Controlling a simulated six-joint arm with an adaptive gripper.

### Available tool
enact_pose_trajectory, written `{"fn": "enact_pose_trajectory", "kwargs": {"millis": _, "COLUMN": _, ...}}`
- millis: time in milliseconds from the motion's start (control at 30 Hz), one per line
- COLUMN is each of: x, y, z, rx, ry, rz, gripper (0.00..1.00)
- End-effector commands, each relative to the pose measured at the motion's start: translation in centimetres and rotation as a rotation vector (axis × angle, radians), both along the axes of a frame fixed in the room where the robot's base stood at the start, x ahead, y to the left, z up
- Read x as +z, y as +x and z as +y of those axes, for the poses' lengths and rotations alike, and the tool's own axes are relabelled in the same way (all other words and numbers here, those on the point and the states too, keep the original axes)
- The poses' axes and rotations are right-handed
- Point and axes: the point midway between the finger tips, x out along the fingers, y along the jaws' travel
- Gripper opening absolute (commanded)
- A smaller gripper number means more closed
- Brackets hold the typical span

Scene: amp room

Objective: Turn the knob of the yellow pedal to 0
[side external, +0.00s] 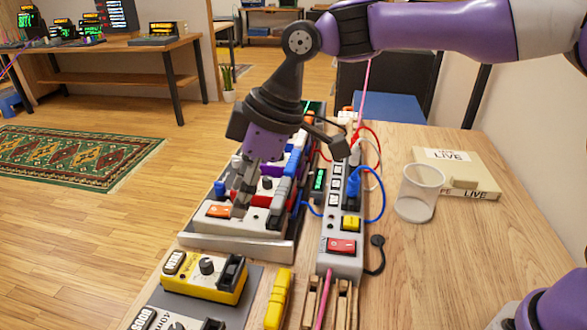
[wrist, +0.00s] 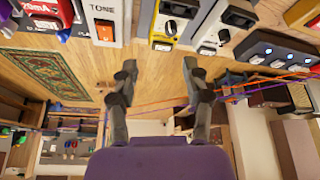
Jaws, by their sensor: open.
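The yellow pedal (side external: 225,292) sits on a grey surface at the table's near left in the side external view. Its round dark knob (side external: 207,266) stands on top, beside a black and white block. The pointer's exact setting is too small to read. My gripper (side external: 242,207) points down over the metal tray of pedals, beyond and above the yellow pedal, apart from its knob. In the wrist view my gripper (wrist: 157,72) has its two fingers spread with nothing between them.
The metal pedal tray (side external: 235,246) is crowded. A power strip (side external: 343,262) with cables runs beside it. A yellow object (side external: 278,299) lies right of the yellow pedal, near wooden clips (side external: 343,304). A clear cup (side external: 417,193) and a LIVE box (side external: 468,178) stand right. The right tabletop is mostly clear.

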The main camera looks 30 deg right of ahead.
Motion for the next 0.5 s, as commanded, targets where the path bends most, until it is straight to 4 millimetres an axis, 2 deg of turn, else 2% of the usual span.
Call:
{"fn": "enact_pose_trajectory", "kwargs": {"millis": 200, "x": 2.3, "y": -1.0, "z": -4.6, "rx": -0.167, "ry": 0.007, "rz": -0.012, "gripper": 0.55}}
{"fn": "enact_pose_trajectory", "kwargs": {"millis": 500, "x": 4.0, "y": -3.6, "z": -10.7, "rx": -0.401, "ry": 0.017, "rz": -0.026, "gripper": 0.55}}
